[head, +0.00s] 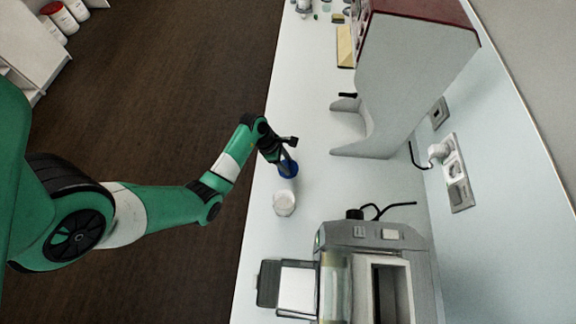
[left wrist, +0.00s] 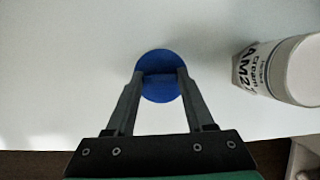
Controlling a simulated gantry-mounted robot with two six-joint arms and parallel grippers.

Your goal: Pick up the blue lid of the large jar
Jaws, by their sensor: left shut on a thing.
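The blue lid (head: 288,168) is at the end of my left arm in the head view, over the white counter. In the left wrist view the round blue lid (left wrist: 160,62) sits between the fingertips. My left gripper (left wrist: 160,77) is shut on its raised middle part. I cannot tell whether the lid touches the counter. The white jar (head: 284,204) stands on the counter just nearer than the lid in the head view. In the left wrist view the jar (left wrist: 292,70) is at the right, with printed text on its side. My right gripper is not in view.
A grey machine (head: 380,262) stands at the near end of the counter (head: 300,118). A large pale machine with a red top (head: 415,75) stands farther back at the right. A wall socket panel (head: 456,172) is on the right. Small items lie at the far end.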

